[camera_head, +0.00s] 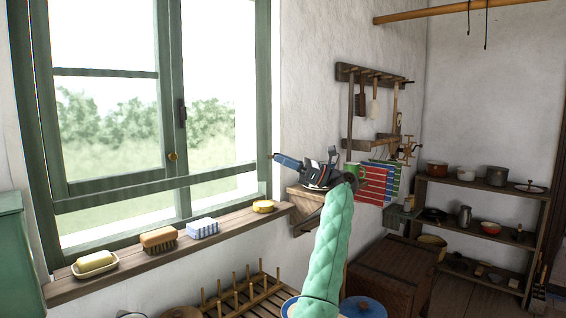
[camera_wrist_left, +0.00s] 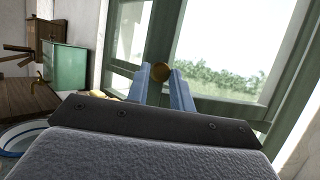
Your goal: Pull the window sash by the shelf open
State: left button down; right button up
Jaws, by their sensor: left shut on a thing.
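The window (camera_head: 166,95) has green frames and stands at the left of the head view. A brass knob (camera_wrist_left: 161,72) sits between the blue fingertips of my left gripper (camera_wrist_left: 164,76) in the wrist view, and the gripper is shut on it. In the head view my left gripper (camera_head: 275,158) is at the right edge of the window, by the small wooden shelf (camera_head: 305,193). The knob in its fingers is hidden there. Another brass knob (camera_head: 173,156) shows lower on the middle green upright. I cannot tell how far the sash by the shelf stands open. My right gripper is not in view.
The sill (camera_head: 130,263) carries soaps and a brush (camera_head: 158,239) below the window. A wall rack (camera_head: 357,100) hangs to the right. A wooden rack (camera_head: 240,297) with pegs stands below the sill. A shelf of pots (camera_head: 480,185) is at the far right.

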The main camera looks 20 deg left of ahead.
pick_arm(q)
jog(key=shift+a+r, duration=0.1)
jog(key=shift+r, duration=0.2)
jog(key=c, duration=1.6)
grip_release()
jog(key=o, duration=0.4)
jog(key=shift+w+a+f, duration=0.1)
jog(key=shift+w, duration=0.05)
jog(key=shift+c, duration=0.2)
jog(key=b+v, duration=0.2)
jog(key=v, duration=0.5)
jog(key=shift+d+f, duration=0.3)
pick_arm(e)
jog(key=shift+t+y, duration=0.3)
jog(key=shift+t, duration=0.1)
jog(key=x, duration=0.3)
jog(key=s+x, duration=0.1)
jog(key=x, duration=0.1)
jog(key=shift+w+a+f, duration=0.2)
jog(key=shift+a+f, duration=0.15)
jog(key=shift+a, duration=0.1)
pick_arm(q)
jog(key=shift+w, duration=0.15)
